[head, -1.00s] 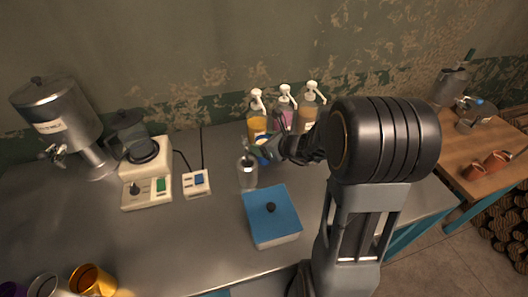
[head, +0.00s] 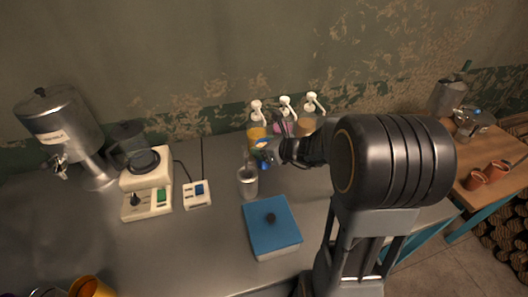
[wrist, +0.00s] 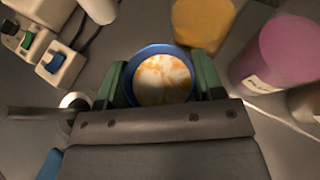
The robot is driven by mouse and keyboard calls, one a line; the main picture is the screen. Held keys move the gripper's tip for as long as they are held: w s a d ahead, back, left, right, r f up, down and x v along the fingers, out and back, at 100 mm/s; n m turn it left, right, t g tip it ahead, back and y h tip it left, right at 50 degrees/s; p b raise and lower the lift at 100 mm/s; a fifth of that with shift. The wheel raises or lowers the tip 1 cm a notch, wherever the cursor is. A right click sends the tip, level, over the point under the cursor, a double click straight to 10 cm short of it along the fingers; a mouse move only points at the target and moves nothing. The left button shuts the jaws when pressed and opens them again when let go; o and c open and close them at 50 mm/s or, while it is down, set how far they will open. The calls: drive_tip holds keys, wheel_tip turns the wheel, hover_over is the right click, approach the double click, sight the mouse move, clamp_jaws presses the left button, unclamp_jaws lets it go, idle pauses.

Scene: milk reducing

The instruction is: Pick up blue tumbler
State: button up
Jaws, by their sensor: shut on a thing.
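The blue tumbler shows in the wrist view as a round blue rim (wrist: 165,46) around a white and orange marbled surface. The green-padded fingers of my gripper (wrist: 162,84) are shut on it, one at each side. In the head view my gripper (head: 272,152) is in front of the pump bottles, and a small part of the blue tumbler (head: 261,155) shows at its tip. The gripper hides most of the tumbler there. I cannot tell how far it is above the counter.
A metal cup (head: 248,184) stands close below and left of my gripper. Pump bottles (head: 257,134) stand behind. A blue-lidded box (head: 272,230) is in front. A blender base (head: 146,185) and a switch box (head: 197,194) are left. The front left counter is mostly clear.

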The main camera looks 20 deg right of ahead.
drive_tip(key=f+v, duration=0.2)
drive_tip(key=v, duration=0.7)
drive_tip(key=s+d+f+v, duration=0.1)
drive_tip(key=f+v, duration=0.1)
drive_tip(key=v, duration=0.6)
drive_tip(key=shift+s+d+r, duration=0.15)
drive_tip(key=shift+s+r, duration=0.1)
drive_tip(key=shift+s, duration=0.4)
